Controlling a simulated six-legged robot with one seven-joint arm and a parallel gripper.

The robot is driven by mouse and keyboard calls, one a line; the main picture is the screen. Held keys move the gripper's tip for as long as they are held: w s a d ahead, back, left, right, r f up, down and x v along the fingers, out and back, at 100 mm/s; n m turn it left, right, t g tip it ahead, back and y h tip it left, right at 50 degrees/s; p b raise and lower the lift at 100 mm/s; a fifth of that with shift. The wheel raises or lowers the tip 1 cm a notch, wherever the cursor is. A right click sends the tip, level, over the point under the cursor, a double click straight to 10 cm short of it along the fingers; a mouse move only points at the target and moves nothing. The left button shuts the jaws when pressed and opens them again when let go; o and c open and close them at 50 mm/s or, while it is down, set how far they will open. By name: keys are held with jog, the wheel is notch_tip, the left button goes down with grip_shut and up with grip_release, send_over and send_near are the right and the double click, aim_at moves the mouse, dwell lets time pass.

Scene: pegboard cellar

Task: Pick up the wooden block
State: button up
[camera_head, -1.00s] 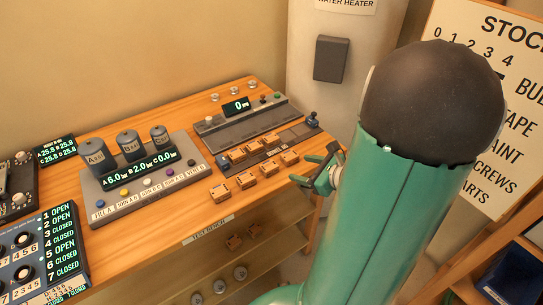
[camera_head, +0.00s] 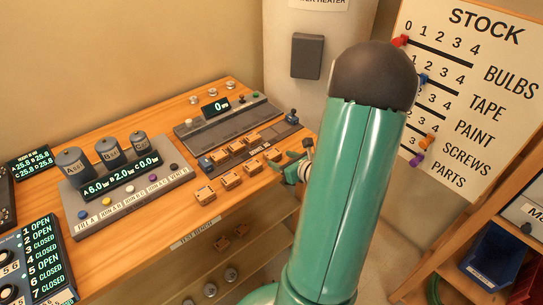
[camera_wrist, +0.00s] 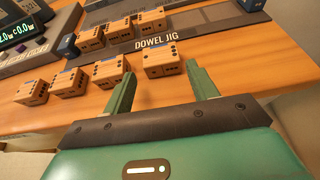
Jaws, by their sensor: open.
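Several small wooden blocks with dark dots stand in two rows at the dowel jig. In the head view the front row ends at the right with one wooden block (camera_head: 273,155), close to the left of my gripper (camera_head: 290,165). In the wrist view this right-end block (camera_wrist: 160,58) lies ahead, in line with the gap between the fingertips. My gripper (camera_wrist: 162,72) is open and empty. I cannot tell whether a fingertip touches the block. Other front-row blocks (camera_wrist: 110,72) stand to its left. Which block the task means is not marked.
The grey dowel jig (camera_wrist: 200,38) lies behind the front row and holds the back-row blocks (camera_wrist: 119,27). A panel with cylinders (camera_head: 130,185) stands to the left on the wooden bench (camera_head: 150,245). The bench's front edge lies near my gripper.

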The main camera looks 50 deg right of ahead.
aim_at(275, 155)
jog(key=shift+r+x, duration=0.1)
jog(key=shift+x, duration=1.2)
jog(key=shift+r+x, duration=0.15)
jog(key=shift+x, duration=1.15)
jog(key=shift+d, duration=0.15)
jog(key=shift+c, duration=0.5)
jog(key=c, duration=0.6)
jog(key=shift+w+r, duration=0.1)
